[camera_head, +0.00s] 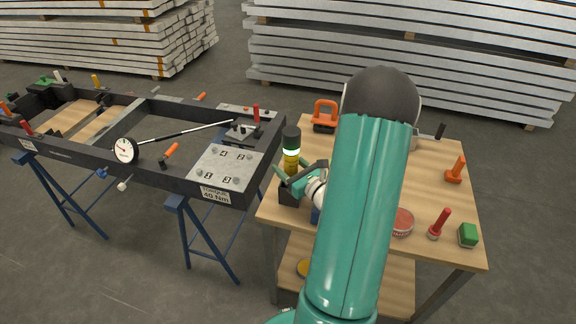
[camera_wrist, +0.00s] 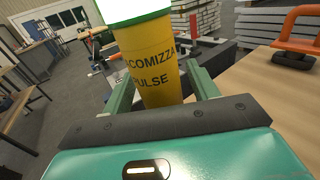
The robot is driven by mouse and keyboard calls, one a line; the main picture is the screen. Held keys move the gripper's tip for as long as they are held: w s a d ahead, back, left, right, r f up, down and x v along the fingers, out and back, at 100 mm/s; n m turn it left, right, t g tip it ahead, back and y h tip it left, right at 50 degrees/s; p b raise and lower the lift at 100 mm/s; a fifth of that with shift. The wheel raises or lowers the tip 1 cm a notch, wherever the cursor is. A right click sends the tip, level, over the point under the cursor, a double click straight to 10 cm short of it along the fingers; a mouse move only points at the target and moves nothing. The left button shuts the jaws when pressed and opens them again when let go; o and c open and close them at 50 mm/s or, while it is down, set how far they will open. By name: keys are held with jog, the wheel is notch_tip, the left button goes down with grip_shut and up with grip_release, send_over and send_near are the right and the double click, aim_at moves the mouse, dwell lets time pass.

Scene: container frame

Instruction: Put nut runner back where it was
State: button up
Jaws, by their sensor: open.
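The nut runner (camera_head: 291,163) is a yellow tool with a black top and a glowing white-green ring. It stands upright at the left edge of the wooden table (camera_head: 440,200), above a black block-like holder (camera_head: 289,194). How deep it sits in the holder is hidden. In the wrist view the yellow body of the nut runner (camera_wrist: 150,62) stands between the two green fingers of my gripper (camera_wrist: 162,88). My gripper (camera_head: 290,174) is open around it. My teal arm hides the middle of the table.
Left of the table, a dark frame (camera_head: 180,180) on blue trestles carries a numbered bolt plate (camera_head: 222,168) and a torque wrench (camera_head: 190,134). On the table are an orange-handled clamp (camera_head: 325,114), a red tin (camera_head: 402,222), a red-handled tool (camera_head: 440,222) and a green block (camera_head: 468,235).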

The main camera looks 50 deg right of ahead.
jog(key=s, duration=0.4)
jog(key=s+a, duration=0.1)
jog(key=s, duration=0.6)
jog(key=shift+s+a, duration=0.15)
jog(key=shift+s, duration=0.15)
jog(key=w+a+r+n+g+y, duration=0.2)
jog(key=w+a+r+n+y, duration=0.1)
jog(key=a+n+y, duration=0.4)
jog(key=w+a+r+n+g+y, duration=0.3)
jog(key=w+a+r+n, duration=0.15)
jog(key=a, duration=0.55)
jog(key=s+a+r+n+g+y, duration=0.1)
jog(key=s+a+n+g+y, duration=0.15)
jog(key=a+n+g, duration=0.65)
jog(key=s+a+r+n+h, duration=0.3)
jog(key=r+n+h, duration=0.2)
jog(key=n, duration=0.3)
jog(key=s+a+r+n+t+h, duration=0.1)
jog(key=s+a+r+n+h, duration=0.2)
jog(key=n, duration=0.5)
notch_tip(320, 180, up, 2)
jog(key=a+h, duration=0.1)
jog(key=h, duration=0.1)
jog(key=shift+s+r+n+t+h, duration=0.15)
jog(key=shift+r+n+t+h, duration=0.05)
jog(key=shift+n+t+h, duration=0.15)
